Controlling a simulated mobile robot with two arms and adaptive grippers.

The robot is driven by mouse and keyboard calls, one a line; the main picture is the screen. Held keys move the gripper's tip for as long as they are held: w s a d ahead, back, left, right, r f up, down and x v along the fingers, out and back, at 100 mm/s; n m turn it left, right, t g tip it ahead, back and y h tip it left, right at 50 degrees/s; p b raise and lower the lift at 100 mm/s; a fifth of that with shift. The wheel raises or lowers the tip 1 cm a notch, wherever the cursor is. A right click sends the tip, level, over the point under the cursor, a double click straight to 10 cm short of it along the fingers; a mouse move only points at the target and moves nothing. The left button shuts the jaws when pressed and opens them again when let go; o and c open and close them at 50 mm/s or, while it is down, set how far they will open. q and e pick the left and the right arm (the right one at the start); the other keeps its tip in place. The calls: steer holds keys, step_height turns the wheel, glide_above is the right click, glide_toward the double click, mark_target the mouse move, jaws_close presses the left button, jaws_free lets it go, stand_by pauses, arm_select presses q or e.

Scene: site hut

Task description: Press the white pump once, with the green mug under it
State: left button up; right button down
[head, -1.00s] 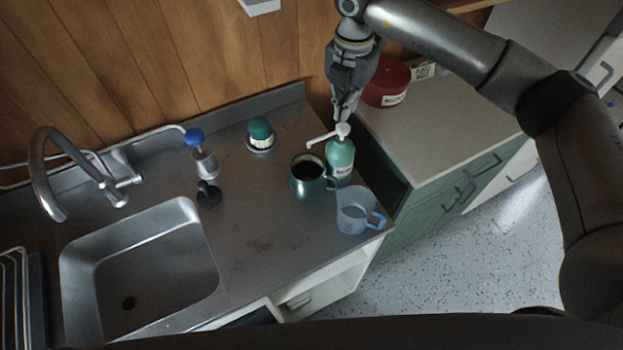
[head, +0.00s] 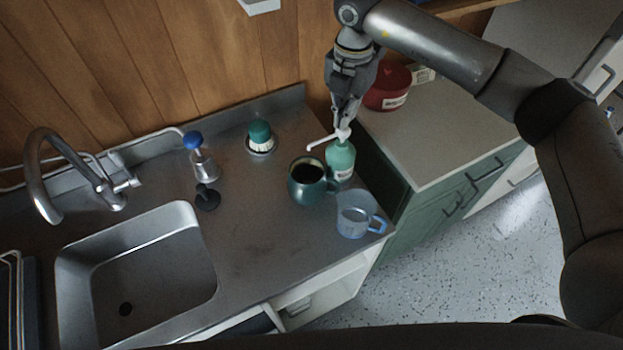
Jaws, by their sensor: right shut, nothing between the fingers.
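The white pump (head: 342,134) tops a green bottle (head: 341,160) near the counter's right edge, its spout pointing left. The green mug (head: 304,190) stands upright beside the bottle with a dark inside. Its opening lies just below the spout tip in the picture, its handle towards the bottle. My right gripper (head: 344,121) is shut and empty, pointing down with its fingertips at the top of the pump head. I cannot tell whether they press on it. My left gripper is not in view.
A clear blue-handled cup (head: 354,222) stands in front of the bottle. A blue-topped dispenser (head: 204,165), a dark small object (head: 207,198) and a green-handled brush (head: 260,138) are to the left. The sink (head: 140,270) is at lower left. A red tub (head: 388,88) stands behind right.

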steer(key=shift+f, duration=0.2)
stand_by(0.5)
steer(key=shift+s+f+b, duration=0.1)
steer(key=shift+f+b, duration=1.4)
steer(key=shift+f, duration=0.15)
steer(key=shift+r+p, duration=0.75)
steer(key=shift+r, duration=1)
step_height(320, 180, up, 6)
steer(key=p, duration=0.2)
steer(key=shift+p, duration=0.3)
